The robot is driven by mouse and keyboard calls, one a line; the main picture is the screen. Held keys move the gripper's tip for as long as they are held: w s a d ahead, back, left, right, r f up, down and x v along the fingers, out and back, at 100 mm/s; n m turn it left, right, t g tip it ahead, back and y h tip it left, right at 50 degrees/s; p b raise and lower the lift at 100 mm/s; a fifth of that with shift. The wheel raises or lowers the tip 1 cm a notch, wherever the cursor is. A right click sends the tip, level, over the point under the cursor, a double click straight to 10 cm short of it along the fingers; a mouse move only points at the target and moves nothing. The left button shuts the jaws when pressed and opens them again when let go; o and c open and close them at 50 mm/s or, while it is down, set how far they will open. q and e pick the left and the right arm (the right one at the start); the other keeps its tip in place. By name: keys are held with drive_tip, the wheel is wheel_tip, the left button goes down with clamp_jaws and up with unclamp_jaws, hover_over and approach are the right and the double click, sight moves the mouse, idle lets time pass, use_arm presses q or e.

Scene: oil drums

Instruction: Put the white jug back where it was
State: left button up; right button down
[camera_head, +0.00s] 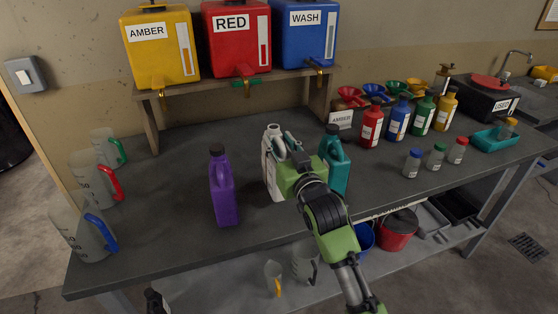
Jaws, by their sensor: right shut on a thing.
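The white jug (270,176) is upright over the middle of the bench, between a purple jug (222,190) on its left and a teal jug (337,160) on its right. My right gripper (284,152) is shut on the white jug near its handle, at the upper right side. The gripper and wrist hide part of the jug's right side. I cannot tell for sure whether its base touches the bench top. My left gripper is not in view.
Behind are amber (160,50), red (236,40) and blue (304,35) containers on a wooden rack (152,122). Measuring jugs (95,180) line the left edge. Several bottles (372,128) and small jars (412,164) stand right. The bench top (165,200) is clear left of the purple jug.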

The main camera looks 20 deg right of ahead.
wheel_tip(320, 180, down, 3)
drive_tip(key=shift+f, duration=0.2)
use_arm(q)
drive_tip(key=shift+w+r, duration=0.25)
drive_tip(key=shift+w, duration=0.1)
use_arm(e)
drive_tip(key=shift+f, duration=0.35)
drive_tip(key=c, duration=1.5)
unclamp_jaws()
drive_tip(key=shift+f, duration=0.2)
drive_tip(key=shift+o, duration=0.2)
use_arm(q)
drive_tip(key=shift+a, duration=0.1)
use_arm(e)
drive_tip(key=shift+s+r, duration=0.1)
drive_tip(key=b, duration=0.2)
approach(279, 155)
drive_tip(key=f, duration=0.2)
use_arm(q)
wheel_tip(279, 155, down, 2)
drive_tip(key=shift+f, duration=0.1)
use_arm(e)
drive_tip(key=shift+d, duration=0.4)
